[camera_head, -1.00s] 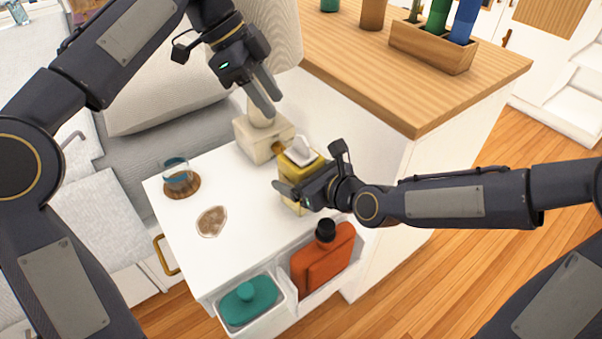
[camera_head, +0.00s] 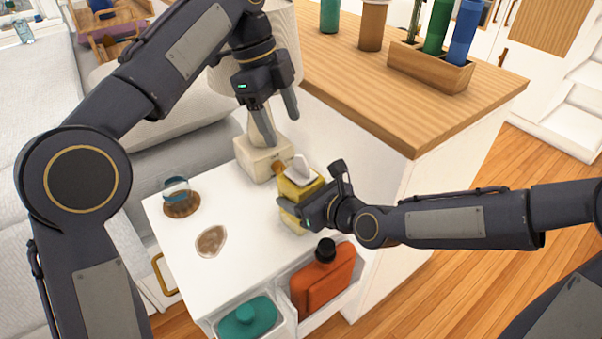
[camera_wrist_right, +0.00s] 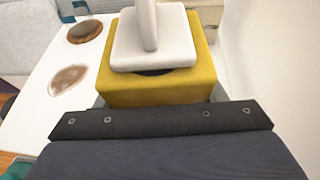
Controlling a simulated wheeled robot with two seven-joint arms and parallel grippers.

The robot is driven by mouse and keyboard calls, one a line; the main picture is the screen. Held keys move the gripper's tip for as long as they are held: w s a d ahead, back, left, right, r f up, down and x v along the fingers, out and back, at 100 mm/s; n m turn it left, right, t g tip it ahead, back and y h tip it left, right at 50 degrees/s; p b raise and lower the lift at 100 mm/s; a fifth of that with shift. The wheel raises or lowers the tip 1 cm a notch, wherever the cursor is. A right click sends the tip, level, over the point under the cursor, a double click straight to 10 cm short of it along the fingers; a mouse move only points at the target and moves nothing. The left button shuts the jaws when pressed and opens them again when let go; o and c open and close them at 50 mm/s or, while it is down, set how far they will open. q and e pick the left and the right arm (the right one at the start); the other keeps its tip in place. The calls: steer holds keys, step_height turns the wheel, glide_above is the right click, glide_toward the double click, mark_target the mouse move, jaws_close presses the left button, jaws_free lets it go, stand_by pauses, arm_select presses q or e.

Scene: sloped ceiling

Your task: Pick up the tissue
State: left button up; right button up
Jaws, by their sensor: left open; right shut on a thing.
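The tissue (camera_head: 299,170) is white and sticks up out of the top of a yellow tissue box (camera_head: 297,190) on the white side table (camera_head: 225,265). In the right wrist view the tissue (camera_wrist_right: 152,42) rises from the box (camera_wrist_right: 150,88) just beyond the gripper. My right gripper (camera_head: 296,214) is shut on the yellow box near its lower front; its fingertips are partly hidden. My left gripper (camera_head: 279,122) is open and empty, pointing down above the back of the table, up and left of the tissue, in front of the lamp.
A lamp with a cream base (camera_head: 262,158) stands behind the box. A glass on a wooden coaster (camera_head: 181,205) and a brown stone slice (camera_head: 211,241) lie to the left. An orange bottle (camera_head: 324,277) and a teal container (camera_head: 248,318) sit in front compartments. A wooden counter (camera_head: 420,118) rises at right.

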mark_target(301, 172)
arm_select(q)
steer(key=d+r+m+y, duration=0.1)
steer(key=s+d+r+m+y, duration=0.1)
steer(key=m, duration=0.1)
steer(key=s+d+r+m+t+y, duration=0.1)
steer(key=shift+d, duration=0.35)
steer(key=shift+a+f, duration=0.1)
steer(key=shift+f, duration=1.25)
step_height(301, 172, down, 9)
steer(key=shift+f, duration=0.1)
steer(key=c, duration=1)
